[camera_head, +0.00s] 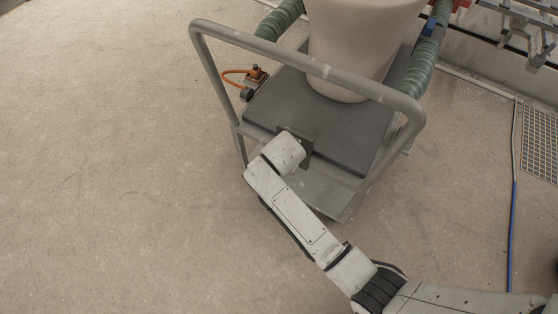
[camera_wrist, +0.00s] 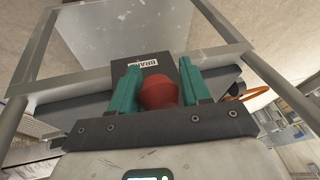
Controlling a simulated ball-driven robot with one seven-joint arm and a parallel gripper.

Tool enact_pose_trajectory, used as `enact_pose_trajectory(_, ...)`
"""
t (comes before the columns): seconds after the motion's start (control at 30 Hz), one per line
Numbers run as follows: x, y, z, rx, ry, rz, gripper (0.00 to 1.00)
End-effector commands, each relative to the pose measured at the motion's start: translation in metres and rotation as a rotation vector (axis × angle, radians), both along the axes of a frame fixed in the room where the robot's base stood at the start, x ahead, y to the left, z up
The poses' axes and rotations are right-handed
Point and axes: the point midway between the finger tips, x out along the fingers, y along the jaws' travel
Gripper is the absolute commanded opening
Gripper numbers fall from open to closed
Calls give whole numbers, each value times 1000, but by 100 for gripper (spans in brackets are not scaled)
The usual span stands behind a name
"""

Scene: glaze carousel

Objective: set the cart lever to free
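The cart lever shows as a red knob (camera_wrist: 158,92) in the wrist view, in front of a dark plate (camera_wrist: 150,66) with a white label lettered upside down, apparently "BRAKE". My gripper (camera_wrist: 159,84) has its teal fingers on either side of the knob. The knob fills the gap and appears to touch both fingers, so my gripper looks shut on it. The lever's shaft and its exact setting are hidden. In the head view the cart (camera_head: 335,182) has a grey tube frame, and my gripper is hidden behind my wrist, at the cart's near side by a dark plate.
A big pale vessel (camera_head: 355,45) stands on the cart's dark deck (camera_head: 262,112), with green ribbed hoses (camera_head: 279,19) beside it. An orange cable fitting (camera_head: 256,75) sits at the deck's left edge. The cart's handle rail (camera_head: 300,59) arches above my wrist. Floor at left is clear.

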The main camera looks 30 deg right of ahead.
Motion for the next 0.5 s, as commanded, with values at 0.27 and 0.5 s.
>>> enact_pose_trajectory(0.27,-1,0,0,-1,1,-1,64)
enact_pose_trajectory(0.5,-3,1,5,-1,2,0,64)
